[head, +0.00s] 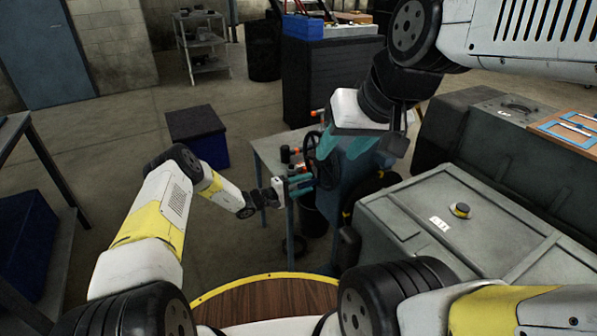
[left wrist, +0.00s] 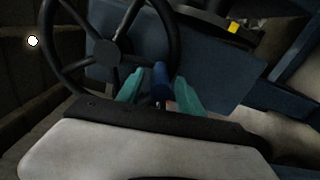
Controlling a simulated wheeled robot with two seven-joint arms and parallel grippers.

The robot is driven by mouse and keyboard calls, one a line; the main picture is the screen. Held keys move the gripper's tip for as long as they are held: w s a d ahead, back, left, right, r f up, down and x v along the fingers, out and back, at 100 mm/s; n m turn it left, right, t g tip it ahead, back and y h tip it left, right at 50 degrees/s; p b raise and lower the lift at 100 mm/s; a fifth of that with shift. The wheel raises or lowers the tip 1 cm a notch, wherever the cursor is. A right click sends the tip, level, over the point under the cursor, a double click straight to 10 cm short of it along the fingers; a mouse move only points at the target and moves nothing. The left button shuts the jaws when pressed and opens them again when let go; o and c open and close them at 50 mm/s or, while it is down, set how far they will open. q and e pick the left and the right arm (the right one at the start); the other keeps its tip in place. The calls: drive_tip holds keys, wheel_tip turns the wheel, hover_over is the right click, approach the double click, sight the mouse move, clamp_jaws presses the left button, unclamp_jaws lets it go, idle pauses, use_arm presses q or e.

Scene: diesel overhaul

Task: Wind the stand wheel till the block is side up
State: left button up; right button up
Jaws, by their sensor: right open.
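The stand wheel is a black spoked handwheel (head: 310,158), partly hidden behind my right gripper in the head view. In the left wrist view the wheel (left wrist: 112,52) is large, with a blue handle (left wrist: 161,82) near its rim. My left gripper (head: 300,184) is beside the wheel. Its teal fingers (left wrist: 160,88) stand on both sides of the blue handle, with visible gaps to it. My right gripper (head: 343,147) is open, with teal fingers, above and in front of the stand. I cannot make out the block or which side is up.
A grey-topped table (head: 262,151) stands behind the wheel. A large grey case (head: 400,205) fills the right side. A blue box (head: 198,138) is on the floor at left centre. Dark cabinets (head: 330,80) stand behind.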

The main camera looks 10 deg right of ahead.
use_arm(q)
drive_tip(key=shift+d, duration=0.1)
drive_tip(key=v, duration=0.7)
drive_tip(key=shift+r, duration=0.1)
idle(0.4)
